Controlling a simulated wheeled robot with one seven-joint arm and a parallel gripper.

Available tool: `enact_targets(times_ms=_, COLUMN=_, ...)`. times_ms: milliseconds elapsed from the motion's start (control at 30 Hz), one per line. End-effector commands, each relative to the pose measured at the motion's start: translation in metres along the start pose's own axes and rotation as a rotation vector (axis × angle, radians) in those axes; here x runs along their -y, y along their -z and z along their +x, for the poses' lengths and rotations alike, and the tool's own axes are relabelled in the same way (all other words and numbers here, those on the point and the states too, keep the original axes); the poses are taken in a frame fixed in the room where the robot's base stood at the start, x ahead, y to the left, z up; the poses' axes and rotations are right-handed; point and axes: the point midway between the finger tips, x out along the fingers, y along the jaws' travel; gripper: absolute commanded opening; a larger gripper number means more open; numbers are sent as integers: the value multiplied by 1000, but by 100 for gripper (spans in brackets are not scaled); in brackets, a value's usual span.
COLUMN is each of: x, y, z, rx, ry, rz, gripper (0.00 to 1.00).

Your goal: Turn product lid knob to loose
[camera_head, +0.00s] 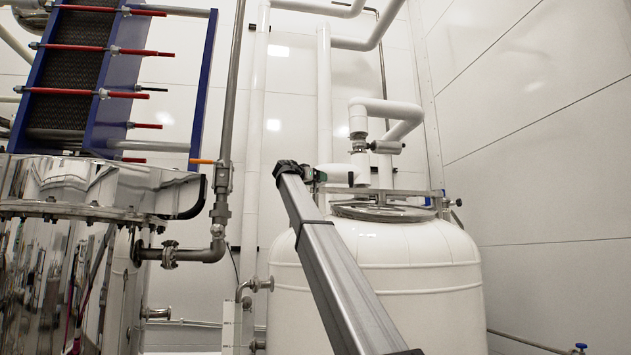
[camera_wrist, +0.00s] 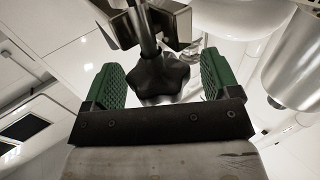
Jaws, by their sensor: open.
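The product lid knob (camera_wrist: 160,74) is a black star-shaped knob on a metal stem, below a shiny metal bracket (camera_wrist: 165,20) in the wrist view. My gripper (camera_wrist: 160,70) has two green ribbed fingers, open, one on each side of the knob. Gaps show between the knob and both fingers, so it is not clasped. In the head view my gripper (camera_head: 318,176) is small, at the top of my grey arm, near the left edge of the lid (camera_head: 385,213) on the white tank (camera_head: 420,285). I cannot make out this knob in the head view.
A white pipe (camera_head: 388,108) rises above the lid, close to the right of my gripper. A polished steel vessel (camera_head: 60,260) and a blue-framed plate stack (camera_head: 200,90) stand at left. The right wall (camera_head: 550,150) is bare.

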Motion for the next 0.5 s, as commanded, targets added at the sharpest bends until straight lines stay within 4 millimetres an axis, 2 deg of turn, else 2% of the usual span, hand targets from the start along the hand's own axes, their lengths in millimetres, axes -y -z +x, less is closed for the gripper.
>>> enact_targets(times_ms=167, x=0, y=0, z=0, rx=0, ry=0, rz=0, gripper=82)
enact_targets(times_ms=267, x=0, y=0, z=0, rx=0, ry=0, rz=0, gripper=53)
enact_targets(times_ms=300, x=0, y=0, z=0, rx=0, ry=0, rz=0, gripper=40)
enact_targets(times_ms=333, x=0, y=0, z=0, rx=0, ry=0, rz=0, gripper=33)
enact_targets(times_ms=500, x=0, y=0, z=0, rx=0, ry=2, rz=0, gripper=34)
